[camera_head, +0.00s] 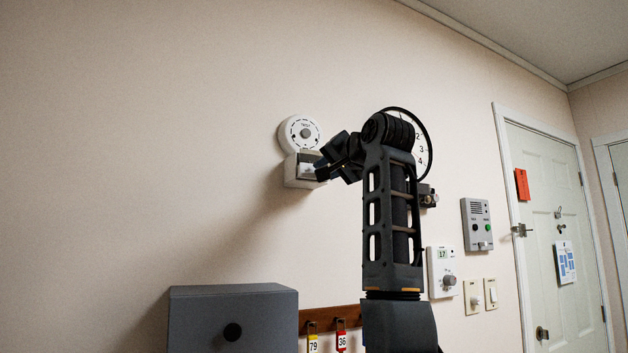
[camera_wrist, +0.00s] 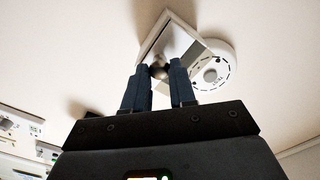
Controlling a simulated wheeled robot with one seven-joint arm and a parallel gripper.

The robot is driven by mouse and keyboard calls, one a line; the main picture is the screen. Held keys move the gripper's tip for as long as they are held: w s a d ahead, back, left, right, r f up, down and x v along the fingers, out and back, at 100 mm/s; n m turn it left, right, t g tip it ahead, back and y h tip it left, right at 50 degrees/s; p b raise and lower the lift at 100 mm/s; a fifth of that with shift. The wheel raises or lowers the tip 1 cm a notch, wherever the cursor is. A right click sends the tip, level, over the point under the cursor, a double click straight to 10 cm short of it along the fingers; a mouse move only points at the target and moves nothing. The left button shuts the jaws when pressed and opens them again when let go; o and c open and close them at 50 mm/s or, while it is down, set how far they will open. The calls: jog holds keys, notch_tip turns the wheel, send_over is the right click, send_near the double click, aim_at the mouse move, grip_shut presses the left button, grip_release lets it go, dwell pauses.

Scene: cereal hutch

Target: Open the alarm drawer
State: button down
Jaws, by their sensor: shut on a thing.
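The round white alarm (camera_head: 300,133) is on the wall, with a small white box, the alarm drawer (camera_head: 291,171), just below it. My gripper (camera_head: 322,167) reaches the drawer's front from the right and hides part of it. In the wrist view the alarm (camera_wrist: 224,85) lies right of the fingers, and the square drawer housing (camera_wrist: 150,41) is beyond them. My gripper (camera_wrist: 159,73) is shut on the drawer's small round knob (camera_wrist: 158,70), between the fingertips. How far the drawer stands out from its housing is hard to tell.
A wall clock (camera_head: 424,150) is partly behind my arm. To the right are an intercom (camera_head: 476,224), a thermostat (camera_head: 441,272), switches (camera_head: 473,296) and a door (camera_head: 550,250). A grey box (camera_head: 232,305) and tagged keys (camera_head: 341,341) are below. The wall left of the alarm is bare.

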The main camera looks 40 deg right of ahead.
jog(key=v, duration=0.3)
jog(key=c, duration=0.9)
grip_release()
jog(key=b+v, duration=0.2)
jog(key=v, duration=0.5)
jog(key=shift+s+b, duration=0.3)
jog(key=shift+s, duration=0.1)
